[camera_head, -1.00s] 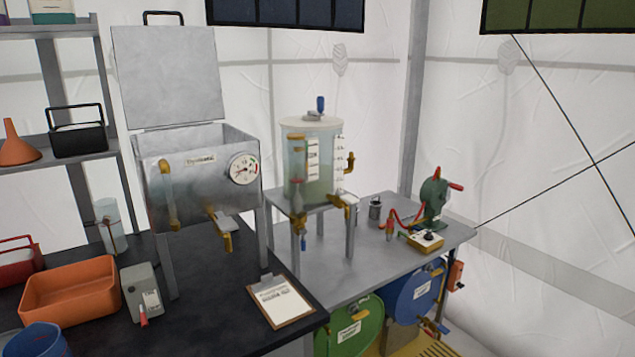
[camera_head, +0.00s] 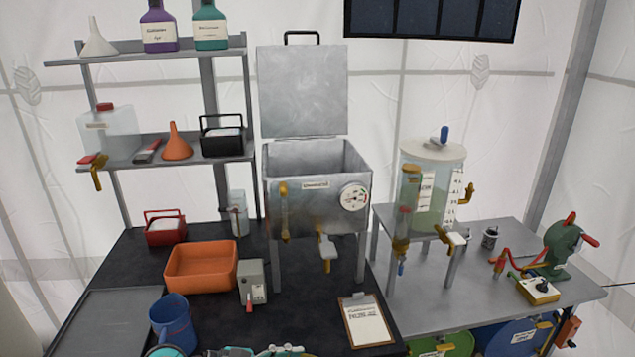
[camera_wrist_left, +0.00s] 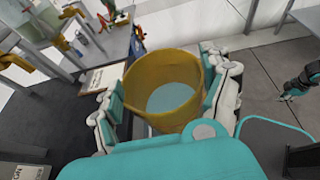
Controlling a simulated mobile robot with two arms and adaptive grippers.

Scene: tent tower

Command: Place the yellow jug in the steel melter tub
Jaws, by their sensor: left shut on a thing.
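The yellow jug (camera_wrist_left: 165,78) is seen from above in the left wrist view, its round mouth open and a grey-blue patch visible inside. My left gripper (camera_wrist_left: 162,100) is shut on it, with a finger on each side. In the head view only teal parts of an arm show at the bottom edge, and the jug is not clearly visible. The steel melter tub (camera_head: 318,212) stands on legs at the centre back, its lid (camera_head: 303,90) raised and its top open. What seems to be my right gripper (camera_wrist_left: 298,84) is small and dark at the wrist view's right.
Left of the tub are an orange tray (camera_head: 200,285), a blue jug (camera_head: 173,325) and a grey box (camera_head: 253,285). A clipboard (camera_head: 366,320) lies in front. A clear tank (camera_head: 430,190) stands right. Shelves (camera_head: 165,150) rise back left. The space above the tub's opening is clear.

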